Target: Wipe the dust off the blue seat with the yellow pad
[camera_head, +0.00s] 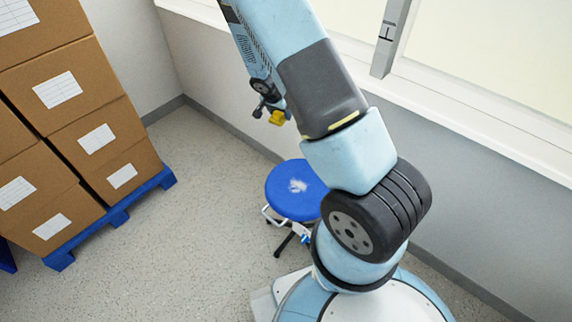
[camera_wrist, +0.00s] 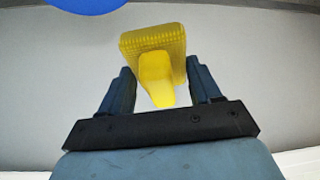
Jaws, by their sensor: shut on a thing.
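The blue seat (camera_head: 283,200) is the round top of a stool on the floor, partly hidden behind my arm in the head view. A pale patch of dust (camera_head: 297,186) lies on it, right of the visible middle. The seat's edge also shows at the top left of the wrist view (camera_wrist: 88,4). My gripper (camera_head: 272,110) is shut on the yellow pad (camera_head: 277,118), above and beyond the seat and apart from it. In the wrist view the pad (camera_wrist: 155,40) sits between the two fingers of my gripper (camera_wrist: 160,88), held by its tapered handle.
Stacked cardboard boxes (camera_head: 98,140) stand on a blue pallet (camera_head: 115,216) at the left. A wall with a window ledge (camera_head: 480,112) runs behind and right of the stool. The floor between pallet and stool is clear.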

